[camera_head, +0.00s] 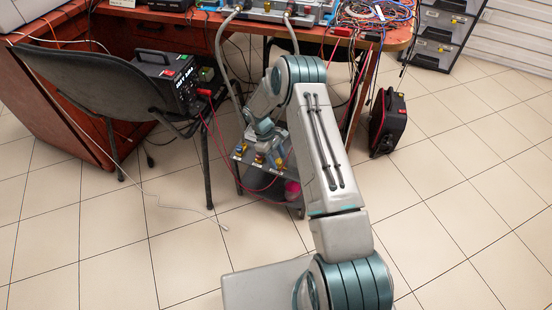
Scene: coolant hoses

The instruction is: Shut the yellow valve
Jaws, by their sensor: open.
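A low grey cart (243,179) stands on the tiled floor under the desk's front edge. A row of small valves with coloured handles sits along its top front edge. A yellow-handled valve (241,148) is at the left end, and another yellowish one (279,163) is at the right; between them is a small valve (260,158) whose colour is hard to tell. Handle positions are too small to read. My gripper (262,143) is open and points down just above and behind this row. Its fingertips are small and partly hidden, and I cannot tell whether they touch a valve.
Hoses hang from a grey unit (268,10) on the wooden desk (182,17) towards the cart. A dark chair (85,80) and a black powered box (178,82) stand left. Red cables loop near the cart. Front floor is clear.

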